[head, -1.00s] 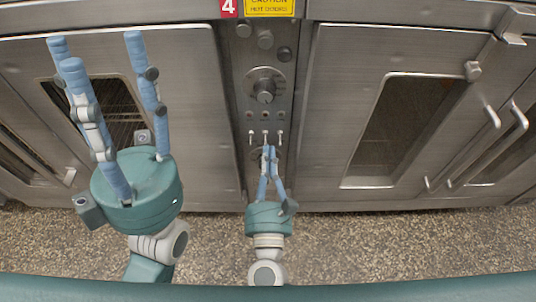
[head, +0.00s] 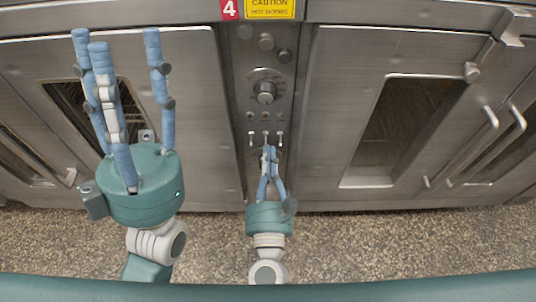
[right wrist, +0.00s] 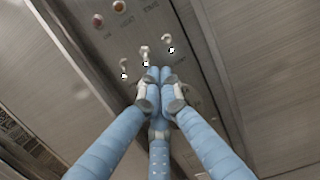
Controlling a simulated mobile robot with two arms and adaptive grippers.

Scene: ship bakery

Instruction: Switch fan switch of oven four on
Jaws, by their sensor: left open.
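The control panel of oven four (head: 232,75) is a narrow steel strip under a red "4" sign (head: 229,9). Three small toggle switches (head: 265,139) sit in a row low on it. In the right wrist view they show as a left switch (right wrist: 123,67), a middle switch (right wrist: 145,54) and a right switch (right wrist: 168,43). The labels are too small to tell which is the fan switch. My right gripper (head: 269,150) is shut and empty, its fingertips together just below the row; contact cannot be told. My left gripper (head: 120,42) is open and empty before the left oven door.
Above the switches are small indicator lamps (head: 264,116) and a large round knob (head: 265,91). A windowed steel door (head: 330,110) with handles to its right stands right of the panel. Another windowed door (head: 195,110) is on the left. The speckled floor (head: 400,240) is clear.

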